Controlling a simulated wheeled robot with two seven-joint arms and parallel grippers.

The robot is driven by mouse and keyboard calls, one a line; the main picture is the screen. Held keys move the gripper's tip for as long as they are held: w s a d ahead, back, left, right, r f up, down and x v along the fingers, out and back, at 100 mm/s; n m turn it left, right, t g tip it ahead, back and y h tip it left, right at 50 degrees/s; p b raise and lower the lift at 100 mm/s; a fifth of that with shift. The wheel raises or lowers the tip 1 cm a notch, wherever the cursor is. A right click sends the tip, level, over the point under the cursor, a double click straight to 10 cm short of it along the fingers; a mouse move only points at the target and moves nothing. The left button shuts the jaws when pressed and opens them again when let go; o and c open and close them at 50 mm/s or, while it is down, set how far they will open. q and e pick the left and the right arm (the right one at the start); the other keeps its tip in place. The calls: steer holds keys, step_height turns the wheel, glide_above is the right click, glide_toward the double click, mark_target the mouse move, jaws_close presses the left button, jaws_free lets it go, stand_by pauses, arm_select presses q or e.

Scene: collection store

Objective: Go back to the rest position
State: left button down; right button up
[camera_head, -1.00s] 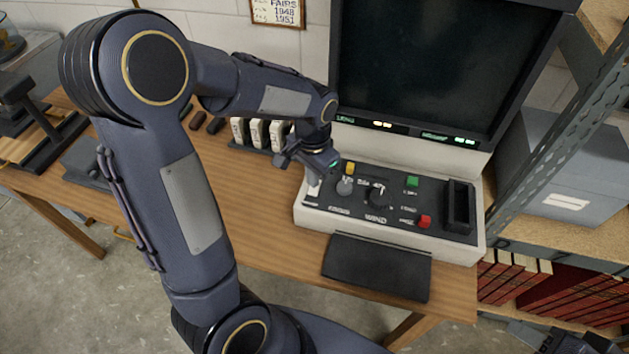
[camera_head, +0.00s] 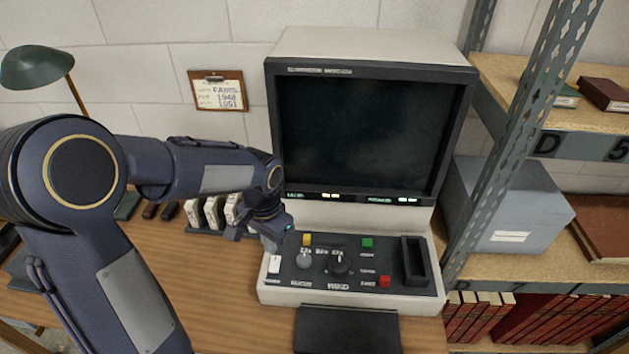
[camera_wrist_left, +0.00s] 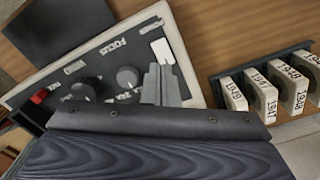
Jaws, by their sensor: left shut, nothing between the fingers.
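My left gripper (camera_head: 272,243) is in the head view, its arm coming in from the left. It is at the left end of the control panel (camera_head: 322,297) of a microfilm reader, close to a white switch (camera_head: 275,264). In the left wrist view the shut fingers (camera_wrist_left: 161,82) are over the panel, near the white switch (camera_wrist_left: 162,51) and a grey knob (camera_wrist_left: 128,77). Nothing shows between the fingers. I cannot tell whether the fingertips touch the panel. My right gripper is not in view.
The reader's dark screen (camera_head: 363,132) stands behind the panel. A rack of labelled boxes (camera_wrist_left: 265,95) is close beside the gripper. A dark pad (camera_head: 347,331) lies in front. Metal shelving (camera_head: 514,135) stands at the right. Bare wooden table (camera_head: 222,300) shows at the left.

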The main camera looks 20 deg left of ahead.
arm_select(q)
steer(key=s+d+r+n+t+h, duration=0.2)
steer(key=s+r, duration=0.2)
steer(key=s, duration=0.4)
steer(key=s+d+r+n+t+h, duration=0.1)
steer(key=s+d+r+n+t, duration=0.1)
steer(key=s, duration=0.7)
step_height(320, 180, up, 3)
steer(key=shift+f+n+t+h, duration=0.1)
steer(key=shift+n+t+h, duration=0.3)
steer(key=shift+t, duration=0.4)
steer(key=shift+d, duration=0.1)
